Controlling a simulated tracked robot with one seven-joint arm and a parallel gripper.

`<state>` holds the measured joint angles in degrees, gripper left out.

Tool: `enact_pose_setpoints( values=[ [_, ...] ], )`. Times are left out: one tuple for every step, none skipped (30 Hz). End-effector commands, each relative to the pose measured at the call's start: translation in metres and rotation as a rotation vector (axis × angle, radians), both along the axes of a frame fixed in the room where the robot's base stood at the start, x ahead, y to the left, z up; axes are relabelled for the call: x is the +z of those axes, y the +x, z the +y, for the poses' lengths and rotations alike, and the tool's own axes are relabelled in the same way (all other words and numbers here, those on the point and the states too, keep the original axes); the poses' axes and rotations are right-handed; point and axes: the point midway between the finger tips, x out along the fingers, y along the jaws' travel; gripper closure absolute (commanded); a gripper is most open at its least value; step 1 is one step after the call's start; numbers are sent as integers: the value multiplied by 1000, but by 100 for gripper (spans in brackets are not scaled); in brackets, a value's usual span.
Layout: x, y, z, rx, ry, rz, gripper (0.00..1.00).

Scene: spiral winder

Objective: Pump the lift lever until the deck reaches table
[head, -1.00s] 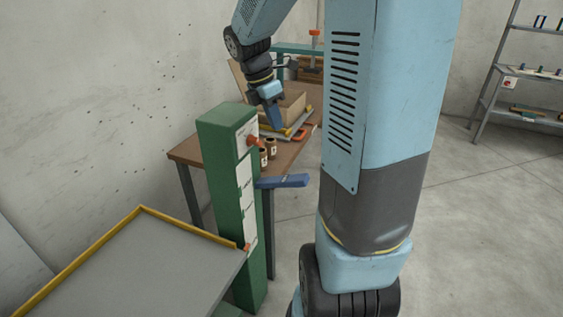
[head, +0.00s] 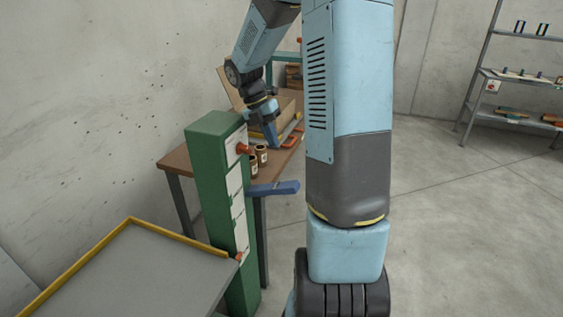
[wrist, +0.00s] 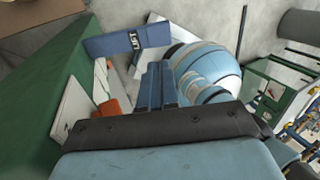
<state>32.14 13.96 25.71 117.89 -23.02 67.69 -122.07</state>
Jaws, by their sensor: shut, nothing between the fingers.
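The blue lift lever (head: 273,188) sticks out to the right from the green column (head: 207,185). In the wrist view the lever (wrist: 128,40) shows its LIFT label beyond my fingertips. My gripper (head: 272,143) is above the lever in the head view, pointing down, shut and empty. Its fingers (wrist: 160,66) are together in the wrist view and look apart from the lever. The grey deck (head: 120,270) with a yellow rim is at lower left, well below the brown table top (head: 174,162) behind the column.
A red-orange knob (head: 243,149) is high on the column's face; an orange marker (head: 240,257) sits near the deck's corner. Small brown jars (head: 262,153) stand on the table. A shelf rack (head: 510,75) is at far right. The floor to the right is clear.

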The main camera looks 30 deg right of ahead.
Motion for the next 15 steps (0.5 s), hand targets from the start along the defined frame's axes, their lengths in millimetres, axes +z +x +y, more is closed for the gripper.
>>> enact_pose_setpoints(
  values=[
    [-5, -2, -1, -1, 0, 3, 100],
    [-8, -3, -2, -1, 1, 3, 100],
    [-13, -4, -3, -1, 1, 3, 100],
    [-17, -6, -4, -1, 1, 3, 100],
    [-21, -8, -5, -2, 2, 4, 100],
    [-27, -10, -7, -2, 2, 4, 100],
    [-32, -11, -8, -2, 2, 4, 100],
    [-37, -13, -9, -2, 2, 4, 100],
    [-44, -15, -11, -1, 2, 4, 100],
    [-49, -17, -12, -1, 3, 5, 100],
    [-54, -18, -13, -2, 2, 4, 100],
    [-60, -20, -15, -1, 1, 3, 100],
    [-65, -22, -16, -2, 2, 4, 100],
    [-70, -23, -17, -2, 2, 3, 100],
    [-77, -25, -19, -2, 2, 4, 100]
  ],
)
